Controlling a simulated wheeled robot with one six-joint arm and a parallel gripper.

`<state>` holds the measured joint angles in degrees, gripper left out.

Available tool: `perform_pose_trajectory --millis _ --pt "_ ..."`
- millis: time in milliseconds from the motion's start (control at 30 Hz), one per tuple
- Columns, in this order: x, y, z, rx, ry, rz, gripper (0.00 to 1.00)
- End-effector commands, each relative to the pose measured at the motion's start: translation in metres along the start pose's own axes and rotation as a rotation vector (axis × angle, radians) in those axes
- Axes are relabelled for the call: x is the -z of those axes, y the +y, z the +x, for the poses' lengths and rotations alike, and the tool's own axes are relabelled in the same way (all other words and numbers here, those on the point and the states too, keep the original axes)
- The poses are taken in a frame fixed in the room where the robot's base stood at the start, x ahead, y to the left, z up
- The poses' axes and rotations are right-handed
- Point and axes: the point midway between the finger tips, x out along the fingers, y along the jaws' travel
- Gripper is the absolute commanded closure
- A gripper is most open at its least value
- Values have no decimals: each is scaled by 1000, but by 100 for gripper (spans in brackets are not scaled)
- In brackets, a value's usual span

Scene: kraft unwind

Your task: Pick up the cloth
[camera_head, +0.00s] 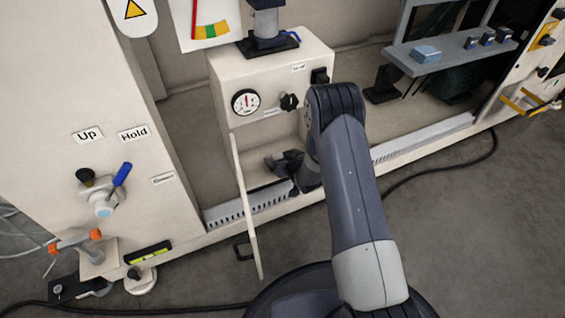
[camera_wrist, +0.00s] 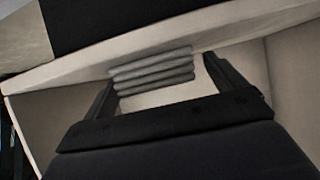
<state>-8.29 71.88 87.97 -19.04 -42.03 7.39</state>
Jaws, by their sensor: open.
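A folded grey cloth (camera_wrist: 152,73), stacked in several layers, shows in the wrist view inside a pale compartment. My gripper (camera_wrist: 165,84) is open, with one finger on each side of the cloth in that view. I cannot tell whether the fingers touch it. In the head view my gripper (camera_head: 281,163) reaches into the open lower compartment of the cream cabinet (camera_head: 262,88). The cloth cannot be made out in the head view.
The thin compartment door (camera_head: 246,205) stands open left of my arm. A pressure gauge (camera_head: 245,102) and a black knob (camera_head: 289,102) are above the opening. A panel with a blue-handled lever (camera_head: 121,174) stands at left. A dark cable (camera_head: 445,167) lies on the floor.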

Motion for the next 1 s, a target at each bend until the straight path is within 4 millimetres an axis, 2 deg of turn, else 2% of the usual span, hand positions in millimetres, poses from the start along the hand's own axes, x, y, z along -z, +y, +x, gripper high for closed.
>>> perform_pose_trajectory --millis 233,800,1000 --pt "1 0 2 0 0 0 9" --pt "1 0 1 0 0 -1 56" --pt "1 0 1 0 0 -1 57"
